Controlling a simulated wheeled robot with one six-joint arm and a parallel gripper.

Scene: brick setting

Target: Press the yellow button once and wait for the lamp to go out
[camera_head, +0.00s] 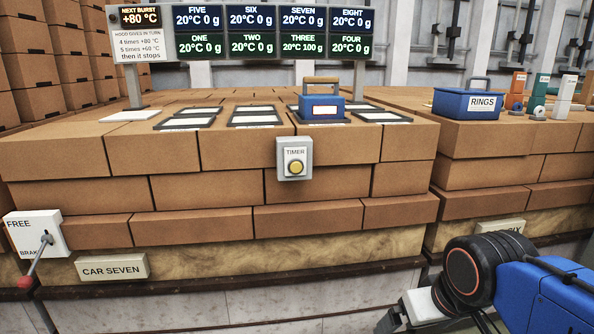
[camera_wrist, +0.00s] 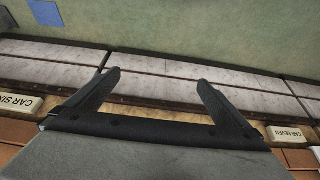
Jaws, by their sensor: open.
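The yellow button (camera_head: 296,167) sits on a pale grey box labelled TIMER (camera_head: 294,148), fixed to the front of the brick stack. In the head view my arm is at the lower right, well below and right of the button. My gripper (camera_wrist: 160,78) shows in the wrist view with its two dark fingers spread wide and nothing between them. It is apart from the button, which is not in the wrist view. I cannot make out a lit lamp in either view.
A blue box (camera_head: 321,108) stands on the bricks behind the timer, near black-framed plates. A display board (camera_head: 240,32) stands behind. A red-tipped brake lever (camera_head: 35,260) is at left. A RINGS box (camera_head: 467,103) is at right. Space before the button is clear.

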